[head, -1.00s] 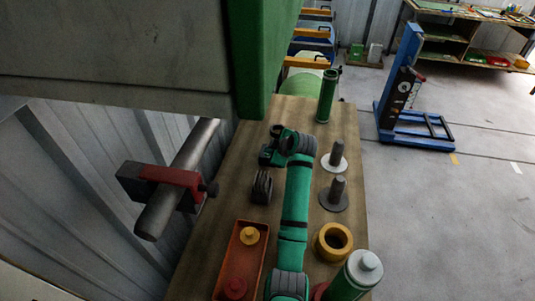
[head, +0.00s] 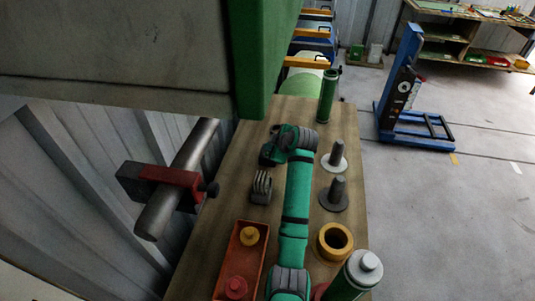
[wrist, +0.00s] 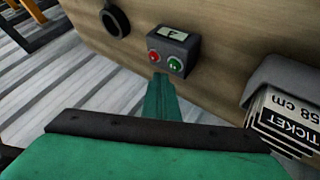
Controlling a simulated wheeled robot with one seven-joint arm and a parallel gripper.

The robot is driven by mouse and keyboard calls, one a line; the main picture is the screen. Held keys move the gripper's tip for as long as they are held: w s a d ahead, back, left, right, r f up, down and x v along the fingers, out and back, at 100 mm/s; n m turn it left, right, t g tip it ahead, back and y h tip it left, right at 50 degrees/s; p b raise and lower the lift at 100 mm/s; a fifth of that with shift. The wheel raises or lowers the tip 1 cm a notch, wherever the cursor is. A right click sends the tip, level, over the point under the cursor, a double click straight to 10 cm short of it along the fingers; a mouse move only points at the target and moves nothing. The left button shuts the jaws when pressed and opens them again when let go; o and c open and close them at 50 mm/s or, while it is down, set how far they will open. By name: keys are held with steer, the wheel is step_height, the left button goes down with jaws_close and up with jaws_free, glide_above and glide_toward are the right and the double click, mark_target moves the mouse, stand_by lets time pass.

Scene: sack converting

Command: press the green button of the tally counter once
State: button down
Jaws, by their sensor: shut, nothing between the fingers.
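The tally counter (wrist: 172,50) is a small dark grey box with a pale display on top, in the upper middle of the wrist view. Its front has a red button (wrist: 153,57) on the left and the green button (wrist: 174,63) on the right. My gripper (wrist: 160,80) is shut and empty, its green fingers pointing at the counter. In the picture the fingertips are just below the box, between the two buttons and a little left of the green one. I cannot tell whether they touch. In the head view my arm hides the counter.
A grey holder with ticket cards (wrist: 280,110) is right of the counter; a black ring (wrist: 115,20) is left. On the wooden bench (head: 225,195) are an orange tray (head: 222,278), a yellow ring (head: 334,242), two spindles and green cylinders. A red clamp (head: 168,176) on a bar is at left.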

step_height(320, 180, up, 5)
steer(key=shift+f, duration=0.15)
stand_by(0.3)
stand_by(0.5)
